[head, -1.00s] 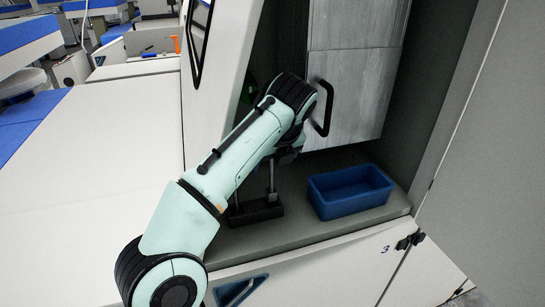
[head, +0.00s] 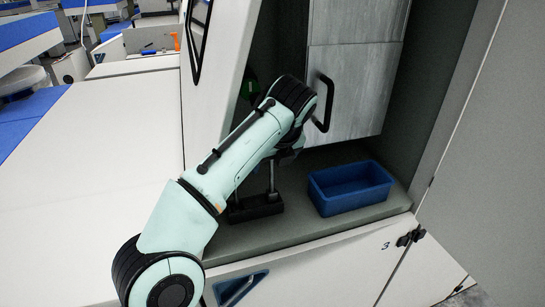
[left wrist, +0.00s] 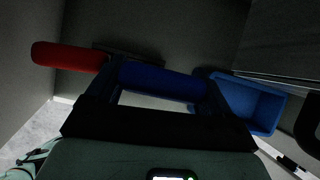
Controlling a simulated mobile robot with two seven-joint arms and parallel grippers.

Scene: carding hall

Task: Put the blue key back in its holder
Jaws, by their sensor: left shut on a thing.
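My left gripper (left wrist: 158,90) is shut on the blue key (left wrist: 160,80), whose thick blue handle lies across between the fingers in the left wrist view. A red handle (left wrist: 68,57) is just left of it. In the head view my left gripper (head: 284,158) reaches into the recess, partly hidden by its own wrist. Below it stands a low black holder (head: 262,207) on the shelf, with a thin metal stem (head: 272,178) above it. The blue handle is hidden in the head view, and I cannot tell whether its key sits in the holder.
An open, empty blue bin (head: 350,188) stands on the shelf right of the holder; it also shows in the left wrist view (left wrist: 250,103). A grey cabinet front with a black handle (head: 325,105) hangs just right of my wrist. The shelf's front strip is clear.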

